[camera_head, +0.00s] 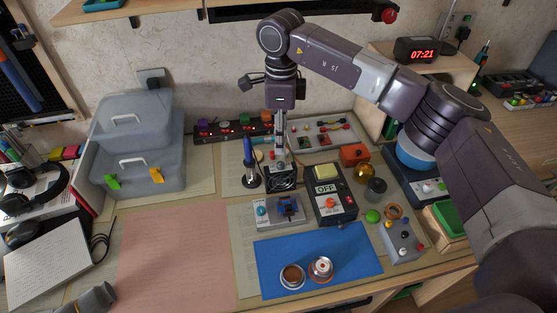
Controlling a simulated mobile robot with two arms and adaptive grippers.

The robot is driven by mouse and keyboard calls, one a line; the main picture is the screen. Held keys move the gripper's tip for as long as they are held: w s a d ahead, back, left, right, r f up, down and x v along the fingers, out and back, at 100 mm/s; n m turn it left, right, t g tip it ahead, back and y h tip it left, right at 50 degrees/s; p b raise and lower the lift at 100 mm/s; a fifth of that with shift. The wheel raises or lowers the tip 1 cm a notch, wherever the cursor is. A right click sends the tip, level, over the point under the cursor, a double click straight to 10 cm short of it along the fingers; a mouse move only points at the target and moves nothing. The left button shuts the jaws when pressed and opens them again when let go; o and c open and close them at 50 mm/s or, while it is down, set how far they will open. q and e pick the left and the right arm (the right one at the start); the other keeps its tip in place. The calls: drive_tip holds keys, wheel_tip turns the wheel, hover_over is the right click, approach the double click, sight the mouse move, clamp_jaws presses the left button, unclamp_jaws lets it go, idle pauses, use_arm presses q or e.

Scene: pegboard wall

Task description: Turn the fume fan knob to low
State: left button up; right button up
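A black fan unit with a round grille (283,178) stands near the middle of the bench. Beside it on the right is a dark control box (322,172) with a white panel reading "OFF" and an orange-red knob (331,203) on its front. The labels around the knob are too small to read, so its exact pointing is unclear. My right gripper (281,132) hangs downward above and behind the fan, left of the control box and apart from the knob. Its fingers are too small to tell open from shut.
A soldering iron in its stand (250,170) is left of the fan. A small vise block (288,210), a grey box with colored knobs (402,240) and a green ball (373,216) surround the control box. The blue mat (345,255) holds two small round items. The pink mat (175,255) is clear.

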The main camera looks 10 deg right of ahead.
sight(281, 163)
drive_tip(key=shift+w+f, duration=0.2)
drive_tip(key=shift+f, duration=0.55)
drive_tip(key=f+p, duration=0.1)
drive_tip(key=f, duration=0.4)
drive_tip(key=shift+s+f+p, duration=0.2)
drive_tip(key=shift+f+p, duration=0.2)
drive_tip(key=shift+f, duration=0.3)
clamp_jaws()
